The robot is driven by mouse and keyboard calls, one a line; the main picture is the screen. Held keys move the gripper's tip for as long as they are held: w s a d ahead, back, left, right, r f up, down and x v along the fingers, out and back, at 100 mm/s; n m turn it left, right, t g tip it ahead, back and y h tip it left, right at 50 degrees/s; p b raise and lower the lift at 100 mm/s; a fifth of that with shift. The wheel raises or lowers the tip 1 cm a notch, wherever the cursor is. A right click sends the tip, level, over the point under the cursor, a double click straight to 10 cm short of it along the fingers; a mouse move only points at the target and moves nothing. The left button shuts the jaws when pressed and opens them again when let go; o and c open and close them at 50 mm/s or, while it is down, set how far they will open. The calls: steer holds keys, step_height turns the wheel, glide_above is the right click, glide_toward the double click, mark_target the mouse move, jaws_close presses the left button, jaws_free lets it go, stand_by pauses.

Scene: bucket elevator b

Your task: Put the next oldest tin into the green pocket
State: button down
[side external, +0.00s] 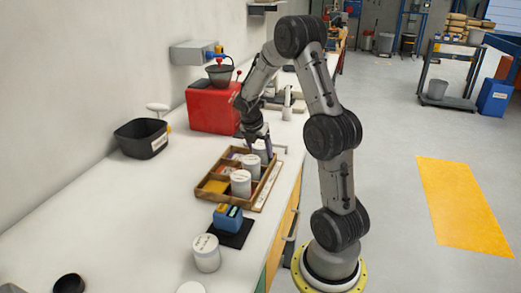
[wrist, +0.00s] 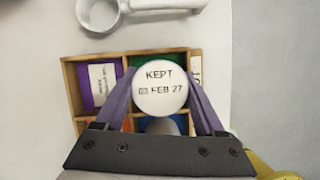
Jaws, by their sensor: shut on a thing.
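In the wrist view my gripper (wrist: 160,92) is shut on a white-lidded tin (wrist: 160,75), one finger on each side. Its lid reads "KEPT" and a date ending "FEB 27"; the day is hard to read. The tin hides part of the tray (wrist: 66,80) below. The green pocket (wrist: 140,59) shows just behind the tin's upper left edge. A greyish round top (wrist: 160,127) shows below the held tin. In the side view my gripper (side external: 262,143) is at the tray's far end. White tins (side external: 241,184) stand in the tray (side external: 222,199).
A purple pocket (wrist: 84,92) holds a white printed label. A blue device (side external: 228,216) sits on a black mat near the tray. A white tin (side external: 206,254) stands at the front. A red box (side external: 212,108) and a black bin (side external: 140,138) stand behind.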

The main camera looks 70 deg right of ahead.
steer(key=shift+f, duration=0.25)
